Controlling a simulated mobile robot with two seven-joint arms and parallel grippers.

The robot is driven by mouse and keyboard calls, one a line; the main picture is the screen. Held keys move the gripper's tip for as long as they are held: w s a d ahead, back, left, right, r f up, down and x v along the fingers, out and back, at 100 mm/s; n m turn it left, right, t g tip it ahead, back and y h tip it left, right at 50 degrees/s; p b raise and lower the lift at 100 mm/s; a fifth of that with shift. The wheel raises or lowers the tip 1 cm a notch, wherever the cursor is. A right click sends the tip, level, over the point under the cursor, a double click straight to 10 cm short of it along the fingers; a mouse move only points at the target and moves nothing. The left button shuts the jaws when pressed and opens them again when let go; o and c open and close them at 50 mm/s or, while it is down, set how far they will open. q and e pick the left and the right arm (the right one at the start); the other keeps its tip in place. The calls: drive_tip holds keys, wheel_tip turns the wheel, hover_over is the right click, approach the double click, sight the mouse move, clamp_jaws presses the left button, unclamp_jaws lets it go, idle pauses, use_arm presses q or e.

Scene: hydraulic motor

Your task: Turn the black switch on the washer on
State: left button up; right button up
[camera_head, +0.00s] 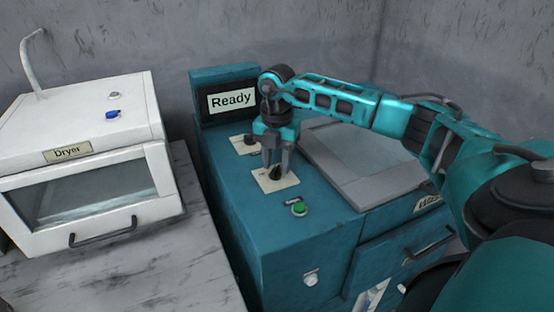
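The teal washer (284,238) stands in the middle of the head view, with a "Ready" sign (231,100) on its raised back panel. A black switch (275,175) sits on a cream plate (286,183) on its top. A second dark knob on another cream plate (238,146) lies further back, partly behind my gripper. My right gripper (276,166) points down, with its fingertips at the front black switch, one on either side of it. Whether the fingers touch the switch cannot be made out. My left gripper is not in view.
A green button (298,208) sits just in front of the switch plate. A grey lid (362,160) covers the washer's right side, under my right arm. The white dryer (85,170) stands on a marble-patterned counter (150,265) at the left.

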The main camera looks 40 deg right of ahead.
sight(277, 165)
wheel_tip(277, 165, up, 13)
idle(0.5)
drive_tip(key=shift+f, duration=0.1)
idle(0.4)
